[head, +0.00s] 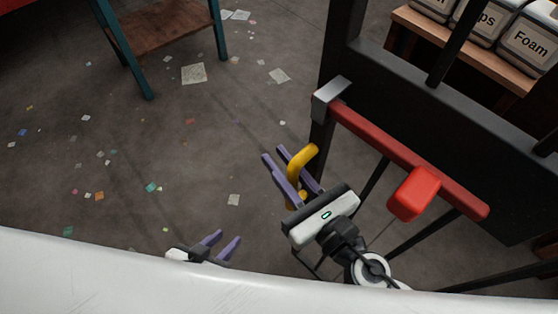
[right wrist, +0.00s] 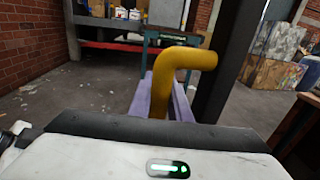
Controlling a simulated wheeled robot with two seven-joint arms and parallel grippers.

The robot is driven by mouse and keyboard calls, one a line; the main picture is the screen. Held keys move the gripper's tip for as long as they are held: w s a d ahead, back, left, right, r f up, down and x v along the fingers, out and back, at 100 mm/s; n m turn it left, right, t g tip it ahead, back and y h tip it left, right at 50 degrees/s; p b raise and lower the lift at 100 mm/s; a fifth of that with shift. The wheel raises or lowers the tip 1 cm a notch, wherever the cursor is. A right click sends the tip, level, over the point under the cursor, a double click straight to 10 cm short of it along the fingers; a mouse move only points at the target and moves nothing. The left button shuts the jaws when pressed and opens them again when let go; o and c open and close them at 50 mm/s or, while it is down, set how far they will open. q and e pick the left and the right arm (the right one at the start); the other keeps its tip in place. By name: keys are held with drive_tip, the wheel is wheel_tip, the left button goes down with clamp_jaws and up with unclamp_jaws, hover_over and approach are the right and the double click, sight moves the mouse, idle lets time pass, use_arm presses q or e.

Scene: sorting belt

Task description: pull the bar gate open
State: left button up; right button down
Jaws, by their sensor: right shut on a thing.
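The bar gate shows in the head view as dark upright bars under a red top rail (head: 405,155), with a red block (head: 413,193) on the rail. A yellow bent handle (head: 303,160) stands at the gate's left end, near a dark post with a grey cap (head: 332,92). My right gripper (head: 282,157) is shut on the yellow handle, its purple fingers on either side. The handle (right wrist: 182,70) also rises between the fingers in the right wrist view. My left gripper (head: 225,243) is low in the head view, apart from the gate, with its two fingers spread and nothing between them.
A dark barred frame (head: 440,130) stands behind the gate, with a wooden shelf (head: 470,50) of labelled bins (head: 530,42) beyond. A teal-legged table (head: 150,40) stands at the upper left. The floor left of the gate is open, with scattered paper scraps (head: 194,73). A white surface edge (head: 100,275) crosses the bottom.

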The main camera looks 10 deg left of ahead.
drive_tip(key=shift+f, duration=0.2)
drive_tip(key=c, duration=1.6)
unclamp_jaws()
drive_tip(key=shift+d, duration=0.1)
drive_tip(key=shift+c, duration=0.2)
use_arm(q)
drive_tip(key=shift+w+d+r, duration=0.1)
drive_tip(key=shift+w+r, duration=0.15)
use_arm(e)
drive_tip(key=shift+r, duration=0.1)
use_arm(q)
drive_tip(key=shift+f, duration=0.1)
